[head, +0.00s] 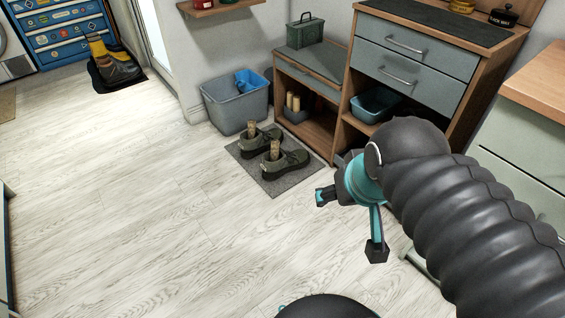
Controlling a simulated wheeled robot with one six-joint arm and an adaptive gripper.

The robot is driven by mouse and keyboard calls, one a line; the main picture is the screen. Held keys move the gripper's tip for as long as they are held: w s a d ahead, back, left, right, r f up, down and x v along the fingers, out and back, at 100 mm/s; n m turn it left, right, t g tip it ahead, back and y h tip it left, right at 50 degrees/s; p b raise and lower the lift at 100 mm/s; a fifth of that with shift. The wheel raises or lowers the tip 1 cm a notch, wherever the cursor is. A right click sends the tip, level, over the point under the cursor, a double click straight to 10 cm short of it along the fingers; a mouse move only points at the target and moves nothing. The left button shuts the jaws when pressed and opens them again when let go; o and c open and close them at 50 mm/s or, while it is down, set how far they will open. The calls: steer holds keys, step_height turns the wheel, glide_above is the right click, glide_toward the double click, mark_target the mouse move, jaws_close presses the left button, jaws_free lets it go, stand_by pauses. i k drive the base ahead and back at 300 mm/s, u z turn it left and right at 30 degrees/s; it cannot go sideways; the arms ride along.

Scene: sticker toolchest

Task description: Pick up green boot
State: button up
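Two low dark green boots stand side by side on a small grey mat (264,184) on the floor. One green boot (260,137) is at the back left, the other green boot (288,162) at the front right. Each has a tan upright piece in its opening. My gripper (348,224), with teal and black fingers, is open and empty. It appears to the right of and below the mat in the picture, apart from both boots. My dark ribbed arm covers the lower right.
A grey bin (236,107) with blue things stands behind the boots. An open-shelved wooden cabinet (318,128) and a drawer unit (425,65) stand right. A yellow-and-black boot (117,68) is on a black mat far left. The floor (130,200) left is clear.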

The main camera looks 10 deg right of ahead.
mark_target(298, 159)
steer(key=u, duration=0.45)
steer(key=k, duration=1.1)
steer(key=z, duration=0.7)
steer(key=i, duration=1.8)
steer(key=u, duration=1.1)
steer(key=i, duration=0.6)
steer(key=u, duration=0.6)
